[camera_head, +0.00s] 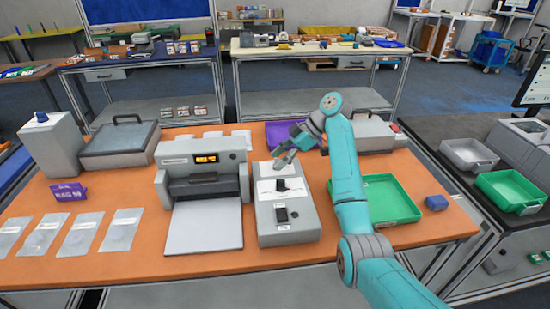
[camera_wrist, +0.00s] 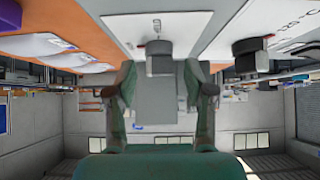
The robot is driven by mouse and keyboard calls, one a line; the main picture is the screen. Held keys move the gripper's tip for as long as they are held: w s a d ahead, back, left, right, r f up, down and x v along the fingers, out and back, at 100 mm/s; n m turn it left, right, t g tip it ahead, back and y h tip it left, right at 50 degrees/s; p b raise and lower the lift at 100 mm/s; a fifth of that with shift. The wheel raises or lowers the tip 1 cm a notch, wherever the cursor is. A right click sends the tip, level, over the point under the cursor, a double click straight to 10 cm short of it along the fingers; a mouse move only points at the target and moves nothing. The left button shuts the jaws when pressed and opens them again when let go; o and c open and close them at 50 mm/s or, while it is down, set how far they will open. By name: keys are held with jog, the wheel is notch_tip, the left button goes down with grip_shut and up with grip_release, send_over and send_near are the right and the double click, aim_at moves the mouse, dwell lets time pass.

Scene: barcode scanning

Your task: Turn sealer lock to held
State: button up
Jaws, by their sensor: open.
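A grey control box (camera_head: 290,233) stands on the orange table, right of a grey sealer-like machine (camera_head: 203,168) with a lit orange display. Its sloped top carries a black knob (camera_head: 281,185) on a white label and a black switch (camera_head: 281,214) nearer the front. My gripper (camera_head: 284,160) is above the back end of the box. In the wrist view my gripper (camera_wrist: 160,88) is open and empty, with one dark control (camera_wrist: 159,58) seen between its fingertips and another (camera_wrist: 249,56) to the right.
A green tray (camera_head: 392,217) and a small blue block (camera_head: 436,202) lie to the right of my arm. Clear pouches (camera_head: 82,233) lie at the left. A purple bin (camera_head: 284,133) and a grey case (camera_head: 372,135) stand behind. The table's front strip is clear.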

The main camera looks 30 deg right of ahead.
grip_shut()
jog(key=shift+m+t, duration=0.3)
jog(key=m+t, duration=0.1)
jog(key=m+t+h, duration=0.1)
jog(key=m, duration=0.1)
jog(key=shift+s+a+h, duration=0.1)
jog(key=shift+s+h, duration=0.05)
jog(key=shift+h, duration=0.15)
jog(key=m+t+h, duration=0.1)
jog(key=m, duration=0.1)
jog(key=m+t+h, duration=0.1)
jog(key=m, duration=0.2)
jog(key=shift+s+a+h, duration=0.1)
jog(key=shift+a+h, duration=0.05)
jog(key=shift+h, duration=0.25)
jog(key=m+h, duration=0.1)
jog(key=m+t+h, duration=0.1)
jog(key=m, duration=0.1)
jog(key=m+h, duration=0.2)
jog(key=shift+a, duration=0.25)
jog(key=shift+m+h, duration=1.5)
jog(key=shift+m, duration=0.6)
